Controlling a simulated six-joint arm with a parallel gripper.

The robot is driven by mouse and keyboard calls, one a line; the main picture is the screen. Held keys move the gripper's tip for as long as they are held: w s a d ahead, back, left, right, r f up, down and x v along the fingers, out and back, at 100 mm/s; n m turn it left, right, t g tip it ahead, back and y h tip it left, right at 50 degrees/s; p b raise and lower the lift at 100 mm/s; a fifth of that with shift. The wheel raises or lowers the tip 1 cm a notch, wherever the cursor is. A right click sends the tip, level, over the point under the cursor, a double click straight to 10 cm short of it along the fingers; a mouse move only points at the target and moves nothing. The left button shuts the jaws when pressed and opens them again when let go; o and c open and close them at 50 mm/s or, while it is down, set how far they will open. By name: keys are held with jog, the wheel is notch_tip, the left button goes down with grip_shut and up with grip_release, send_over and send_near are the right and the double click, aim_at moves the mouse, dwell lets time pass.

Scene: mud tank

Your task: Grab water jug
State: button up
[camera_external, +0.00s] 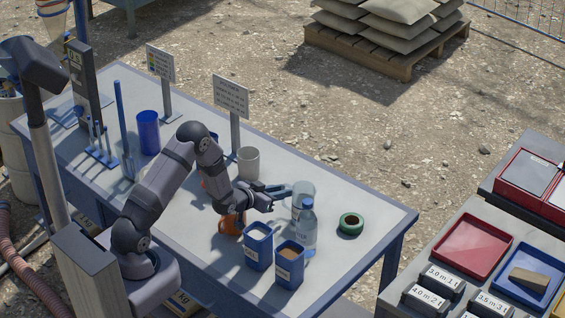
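A clear, wide jug-like container (303,190) stands on the table right of my gripper. A clear bottle with a blue cap and a label (306,236) stands just in front of it and hides its lower part. Which of the two is the water jug, I cannot tell for sure. My gripper (279,197) is left of the clear container, pointing right toward it. Its fingers look spread apart with nothing between them. Whether a fingertip touches the container, I cannot tell.
Two blue labelled containers (258,252) and an orange object (232,224) stand close below my gripper. A grey cup (248,163) and a sign (231,97) are behind. A green ring-shaped roll (351,223) lies right. The table's right end (385,222) is clear.

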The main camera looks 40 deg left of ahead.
jog(key=shift+w, duration=0.1)
jog(key=shift+w+f+p, duration=0.15)
jog(key=shift+w+p, duration=0.5)
jog(key=shift+p+x, duration=0.6)
jog(key=shift+x, duration=1.25)
jog(key=shift+a, duration=0.1)
grip_shut()
